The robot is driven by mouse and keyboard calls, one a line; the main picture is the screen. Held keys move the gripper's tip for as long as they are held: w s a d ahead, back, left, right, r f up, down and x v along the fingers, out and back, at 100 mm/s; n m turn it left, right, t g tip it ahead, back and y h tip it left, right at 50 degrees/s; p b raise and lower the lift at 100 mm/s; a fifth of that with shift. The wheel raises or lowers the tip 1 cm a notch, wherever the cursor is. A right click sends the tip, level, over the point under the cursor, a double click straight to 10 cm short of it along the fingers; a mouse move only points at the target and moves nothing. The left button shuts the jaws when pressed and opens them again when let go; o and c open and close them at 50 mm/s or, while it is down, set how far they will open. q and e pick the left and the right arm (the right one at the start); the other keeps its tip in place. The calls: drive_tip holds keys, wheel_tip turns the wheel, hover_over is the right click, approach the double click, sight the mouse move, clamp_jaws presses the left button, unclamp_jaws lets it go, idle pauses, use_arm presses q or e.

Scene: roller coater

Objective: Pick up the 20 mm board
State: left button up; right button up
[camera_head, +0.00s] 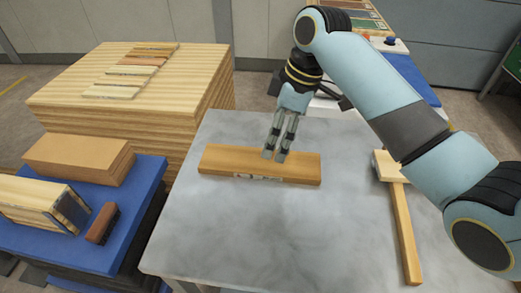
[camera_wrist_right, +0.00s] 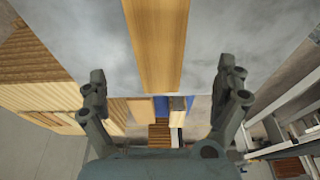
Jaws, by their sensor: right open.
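A light brown wooden board (camera_head: 228,163) lies flat on the grey table, its long side running left to right, with dark marking on its near edge. In the right wrist view the board (camera_wrist_right: 157,40) runs away from between the fingers. My right gripper (camera_head: 275,155) is above the middle of the board, pointing down. In the wrist view its two fingers (camera_wrist_right: 165,95) are wide apart with nothing between them. I cannot tell from the head view whether the fingertips touch the board. My left gripper is not in view.
A wooden mallet (camera_head: 404,225) lies on the table's right side. The grey table (camera_head: 290,235) is clear in front of the board. Left stand a stack of large boards (camera_head: 130,105) with thin strips on top, and a blue platform (camera_head: 100,253) holding wooden blocks and a brush-like item.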

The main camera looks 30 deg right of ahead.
sight(261, 161)
drive_tip(key=x, duration=0.3)
drive_tip(key=shift+a+f, duration=0.2)
drive_tip(key=shift+f, duration=0.15)
drive_tip(key=x, duration=0.5)
drive_tip(key=shift+w+p, duration=0.3)
drive_tip(key=shift+p, duration=0.05)
drive_tip(key=shift+f, duration=0.25)
drive_tip(key=c, duration=0.3)
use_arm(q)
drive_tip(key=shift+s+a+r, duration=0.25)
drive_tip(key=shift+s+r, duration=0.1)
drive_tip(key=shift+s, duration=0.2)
use_arm(e)
drive_tip(key=c, duration=1.1)
drive_tip(key=shift+r, duration=0.1)
